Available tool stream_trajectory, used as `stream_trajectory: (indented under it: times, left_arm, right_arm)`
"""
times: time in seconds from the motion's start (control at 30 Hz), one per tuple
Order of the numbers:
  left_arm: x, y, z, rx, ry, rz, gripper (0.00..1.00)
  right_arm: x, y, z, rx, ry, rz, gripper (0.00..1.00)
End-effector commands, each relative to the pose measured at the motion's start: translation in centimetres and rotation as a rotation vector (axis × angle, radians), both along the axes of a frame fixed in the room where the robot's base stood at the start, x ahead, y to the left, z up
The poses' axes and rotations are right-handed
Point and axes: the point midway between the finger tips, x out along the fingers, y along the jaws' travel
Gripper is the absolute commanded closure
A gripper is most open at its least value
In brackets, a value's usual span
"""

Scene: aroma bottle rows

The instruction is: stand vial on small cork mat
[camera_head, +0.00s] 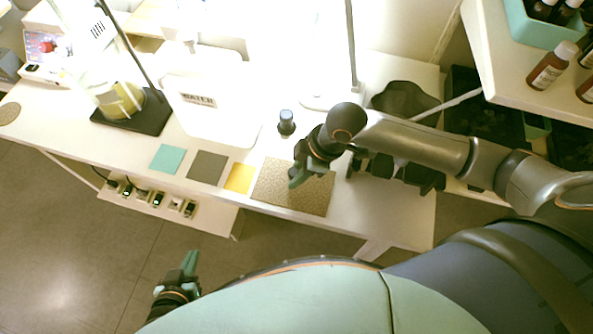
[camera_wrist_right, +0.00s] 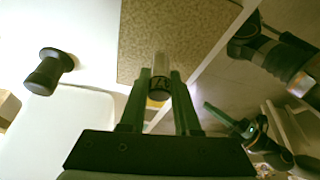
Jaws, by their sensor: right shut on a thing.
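My right gripper (camera_wrist_right: 160,92) is shut on a small vial (camera_wrist_right: 161,66) with a clear glass part and a darker, marked end. In the head view my right gripper (camera_head: 297,178) is over the rectangular speckled cork mat (camera_head: 312,203); the vial cannot be made out there. The cork mat also shows in the right wrist view (camera_wrist_right: 180,30), behind the vial, and looks empty where visible. A smaller round cork piece (camera_head: 9,112) lies at the table's far left. My left gripper (camera_head: 190,262) is low in front of the table, apart from everything; its jaw opening is unclear.
A dark-capped bottle (camera_head: 286,123) stands behind the cork mat. Teal (camera_head: 167,158), grey-brown (camera_head: 207,168) and yellow (camera_head: 239,178) squares lie left of it. A white container (camera_head: 208,110) stands behind them. Dark objects (camera_head: 395,170) lie to the right, beneath my right arm.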

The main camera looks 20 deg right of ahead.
Motion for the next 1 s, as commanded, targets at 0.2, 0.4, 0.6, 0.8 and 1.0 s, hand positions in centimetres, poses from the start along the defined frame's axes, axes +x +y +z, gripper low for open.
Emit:
stream_trajectory:
  times: [0.2, 0.4, 0.6, 0.8, 1.0]
  left_arm:
    - [0.0, 0.0, 0.0, 0.000, 0.001, 0.000, 1.00]
    - [0.0, 0.0, 0.0, 0.000, 0.001, 0.000, 1.00]
    - [0.0, 0.0, 0.0, 0.000, 0.001, 0.000, 1.00]
    - [0.0, 0.0, 0.6, 0.000, 0.001, 0.000, 1.00]
    - [0.0, 0.0, 1.2, 0.000, 0.001, 0.000, 1.00]
  right_arm:
    - [-0.1, 0.0, -0.2, -0.001, 0.001, 0.000, 0.50]
    - [-0.1, 0.0, -0.2, -0.001, 0.001, 0.000, 0.39]
    - [0.0, 0.0, 0.1, 0.000, 0.000, 0.000, 0.39]
    - [-0.3, -1.1, 2.9, -0.001, -0.003, 0.001, 0.39]
    - [-0.9, -2.7, 7.1, -0.002, -0.003, -0.002, 0.39]
